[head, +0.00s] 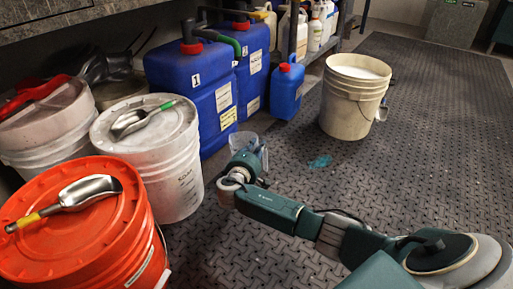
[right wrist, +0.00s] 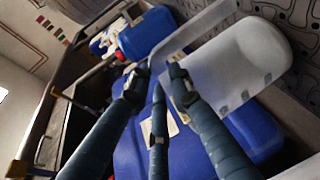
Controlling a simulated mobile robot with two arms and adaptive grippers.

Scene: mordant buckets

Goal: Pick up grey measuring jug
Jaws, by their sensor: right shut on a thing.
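The grey measuring jug (head: 243,144) is a small translucent vessel beside the blue canisters in the head view, partly hidden by my right gripper (head: 252,162). In the right wrist view the jug (right wrist: 252,52) is large, pale and see-through, and appears tilted in that picture. My right gripper (right wrist: 157,80) is shut on the jug, with its fingertips at the handle side. I cannot tell whether the jug touches the floor. My left gripper is not in view.
Blue canisters (head: 205,90) stand just behind the jug. A white lidded bucket (head: 170,180) and an orange lidded bucket (head: 130,255), both with scoops on top, stand left. A cream bucket (head: 345,110) stands right on the patterned floor. A teal spill (head: 320,161) lies nearby.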

